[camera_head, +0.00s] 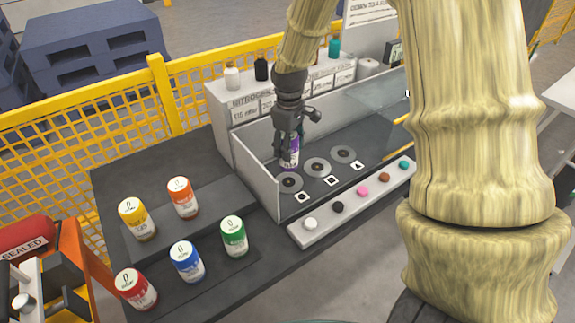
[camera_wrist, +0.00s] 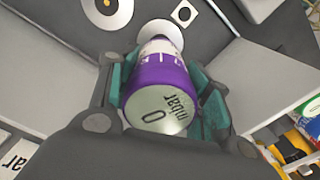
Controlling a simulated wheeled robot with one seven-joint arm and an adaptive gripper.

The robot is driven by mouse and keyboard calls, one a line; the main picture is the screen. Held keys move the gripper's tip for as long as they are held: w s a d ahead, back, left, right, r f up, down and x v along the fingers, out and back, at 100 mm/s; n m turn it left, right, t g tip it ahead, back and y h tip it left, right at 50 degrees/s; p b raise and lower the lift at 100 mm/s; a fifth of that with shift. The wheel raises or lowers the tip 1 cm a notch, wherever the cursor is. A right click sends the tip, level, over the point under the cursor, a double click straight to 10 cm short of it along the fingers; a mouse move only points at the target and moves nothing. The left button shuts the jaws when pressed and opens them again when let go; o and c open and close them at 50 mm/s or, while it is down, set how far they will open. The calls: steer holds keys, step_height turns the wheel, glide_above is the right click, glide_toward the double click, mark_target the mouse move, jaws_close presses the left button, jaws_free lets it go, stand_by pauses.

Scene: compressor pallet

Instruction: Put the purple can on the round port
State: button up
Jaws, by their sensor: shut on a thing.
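The purple can (camera_head: 291,160) is upright in my gripper (camera_head: 290,142), inside the walled bay. The wrist view shows the purple can (camera_wrist: 158,75) between the two green-padded fingers, its "0 mbar" end facing the camera. My gripper is shut on it. Several grey round ports lie on the dark bay floor: a left one (camera_head: 290,183), a middle one (camera_head: 317,167) and a right one (camera_head: 343,154). The can is just behind the left port in the head view. A pale disc (camera_wrist: 160,33) shows beyond its far end in the wrist view. I cannot tell whether the can touches a port.
Several other cans, including a yellow one (camera_head: 137,219) and a green one (camera_head: 233,236), stand on the dark stepped stand at left. A strip of coloured buttons (camera_head: 361,192) runs along the bay's front. A low grey wall (camera_head: 258,163) and a clear panel (camera_head: 365,100) edge the bay.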

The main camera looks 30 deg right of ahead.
step_height(320, 180, down, 3)
steer(key=shift+w+r, duration=0.15)
steer(key=shift+f+p, duration=0.3)
steer(key=shift+f, duration=1.8)
steer(key=shift+f, duration=0.15)
steer(key=o, duration=1.2)
step_height(320, 180, up, 12)
steer(key=shift+r+b, duration=0.15)
steer(key=shift+b, duration=0.7)
